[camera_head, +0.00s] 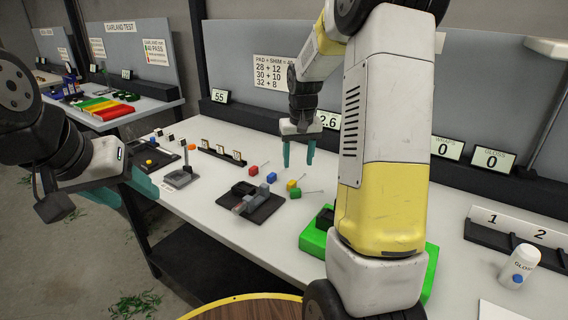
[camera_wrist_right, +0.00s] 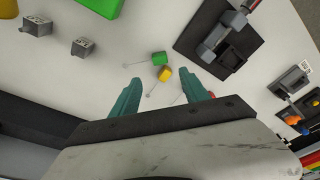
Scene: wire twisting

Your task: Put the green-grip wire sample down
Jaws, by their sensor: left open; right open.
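The green-grip wire sample (camera_head: 296,193) lies on the white table, its thin wire pointing right. In the right wrist view its green block (camera_wrist_right: 159,58) lies ahead of the fingertips, touching or nearly touching the yellow-grip sample (camera_wrist_right: 164,74). My right gripper (camera_head: 299,164) is open and empty above the table, behind the samples in the head view; its teal fingers also show in the right wrist view (camera_wrist_right: 160,82), spread to either side of the yellow block. My left gripper (camera_head: 142,188) is open at the table's left edge, far from the samples.
Blue (camera_head: 271,178) and red (camera_head: 253,171) samples lie left of the yellow one. A black fixture with a grey clamp (camera_head: 249,202) stands in front of them. A green box (camera_head: 313,238) is partly hidden by my right arm. A white bottle (camera_head: 521,266) stands at right.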

